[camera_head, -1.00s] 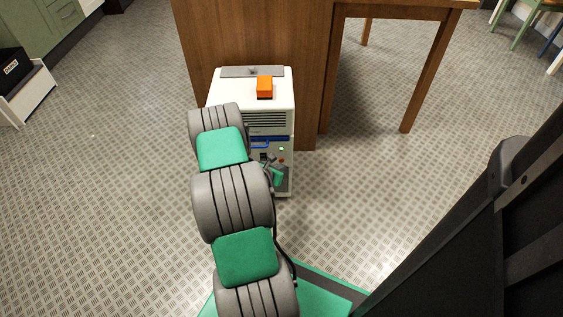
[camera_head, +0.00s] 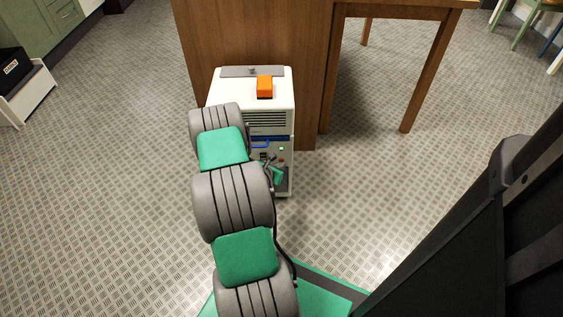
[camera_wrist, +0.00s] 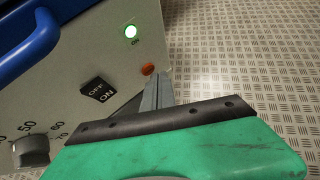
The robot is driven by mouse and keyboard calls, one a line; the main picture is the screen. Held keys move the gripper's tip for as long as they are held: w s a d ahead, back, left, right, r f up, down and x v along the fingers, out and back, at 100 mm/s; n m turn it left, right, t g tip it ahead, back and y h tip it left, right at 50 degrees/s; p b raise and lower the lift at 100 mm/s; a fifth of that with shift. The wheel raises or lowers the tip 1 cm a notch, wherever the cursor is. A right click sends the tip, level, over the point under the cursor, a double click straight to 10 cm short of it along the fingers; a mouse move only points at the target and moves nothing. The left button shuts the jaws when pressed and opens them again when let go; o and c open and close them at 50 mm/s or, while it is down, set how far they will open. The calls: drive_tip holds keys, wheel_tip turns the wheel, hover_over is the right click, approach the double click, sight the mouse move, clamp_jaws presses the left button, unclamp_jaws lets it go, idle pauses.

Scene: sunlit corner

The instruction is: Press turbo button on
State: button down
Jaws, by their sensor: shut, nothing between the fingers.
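The white machine (camera_head: 252,92) stands on the floor with its control panel facing me. No turbo label is legible. My gripper (camera_wrist: 164,75) is shut and empty. In the head view my arm hides the left of the panel.
A blue handle (camera_wrist: 28,48) and a dial (camera_wrist: 30,150) with numbers are on the panel. An orange block (camera_head: 264,87) sits on the machine's top. A brown wooden desk (camera_head: 285,45) stands directly behind. The patterned floor to the right is clear.

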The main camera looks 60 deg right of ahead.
drive_tip(key=shift+w+d, duration=0.1)
drive_tip(key=shift+d, duration=0.1)
drive_tip(key=shift+d, duration=0.1)
idle(0.4)
drive_tip(key=shift+s+a, duration=0.2)
drive_tip(key=shift+a, duration=0.3)
drive_tip(key=shift+p, duration=0.3)
drive_tip(key=s+a+p, duration=0.2)
drive_tip(key=a, duration=0.3)
drive_tip(key=shift+s+a, duration=0.2)
drive_tip(key=shift+s, duration=0.15)
